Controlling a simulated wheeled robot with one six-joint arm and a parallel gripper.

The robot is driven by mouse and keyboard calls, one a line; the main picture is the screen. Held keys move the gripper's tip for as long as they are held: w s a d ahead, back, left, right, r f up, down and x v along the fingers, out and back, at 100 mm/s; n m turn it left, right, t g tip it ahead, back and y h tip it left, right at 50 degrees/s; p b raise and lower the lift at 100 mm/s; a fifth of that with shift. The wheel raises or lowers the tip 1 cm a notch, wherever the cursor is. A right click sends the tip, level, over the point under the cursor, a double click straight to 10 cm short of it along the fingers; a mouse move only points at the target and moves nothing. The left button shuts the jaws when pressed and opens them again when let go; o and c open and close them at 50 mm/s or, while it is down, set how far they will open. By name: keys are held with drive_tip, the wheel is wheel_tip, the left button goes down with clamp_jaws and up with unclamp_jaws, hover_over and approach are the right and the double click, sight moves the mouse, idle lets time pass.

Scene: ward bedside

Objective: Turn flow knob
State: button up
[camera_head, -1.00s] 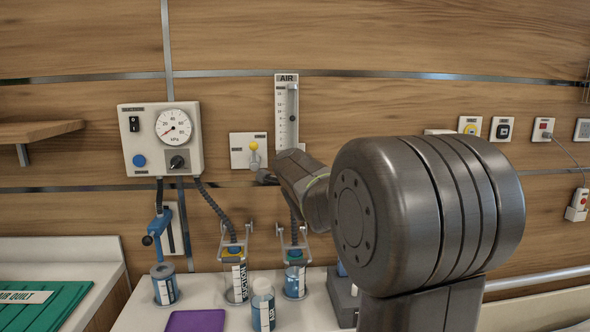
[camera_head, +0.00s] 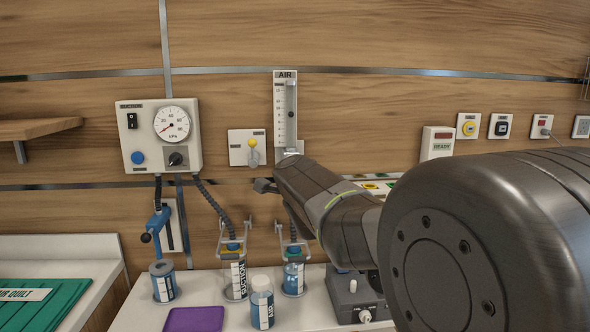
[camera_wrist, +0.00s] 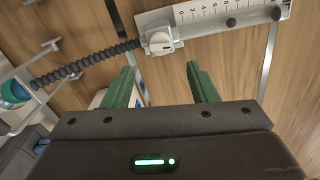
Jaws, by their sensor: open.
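The AIR flowmeter (camera_head: 285,110) is a white upright scale with a clear tube on the wall. In the wrist view its scale (camera_wrist: 210,24) lies tilted, with a white flow knob (camera_wrist: 160,42) at the zero end. My gripper (camera_wrist: 161,76) is open, with two green fingers. The knob is beyond the fingertips, roughly between them, with nothing held. In the head view my gripper (camera_head: 265,186) is just below the flowmeter's foot, and my arm hides the knob and most of the fingers.
A suction gauge box (camera_head: 160,137) and a wall outlet with a yellow knob (camera_head: 252,143) are to the left. Suction jars (camera_head: 236,275), an AIR bottle (camera_head: 262,303) and a purple pad (camera_head: 194,319) are on the counter below.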

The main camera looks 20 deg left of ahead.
drive_tip(key=v, duration=0.6)
drive_tip(key=shift+w+p, duration=0.1)
drive_tip(key=shift+p, duration=0.25)
drive_tip(key=shift+w, duration=0.1)
drive_tip(key=x, duration=1.3)
drive_tip(key=shift+w+a+b, duration=0.25)
drive_tip(key=shift+a+b, duration=0.05)
drive_tip(key=n+p, duration=0.5)
drive_tip(key=n, duration=1.3)
drive_tip(key=shift+p, duration=0.35)
idle(1.0)
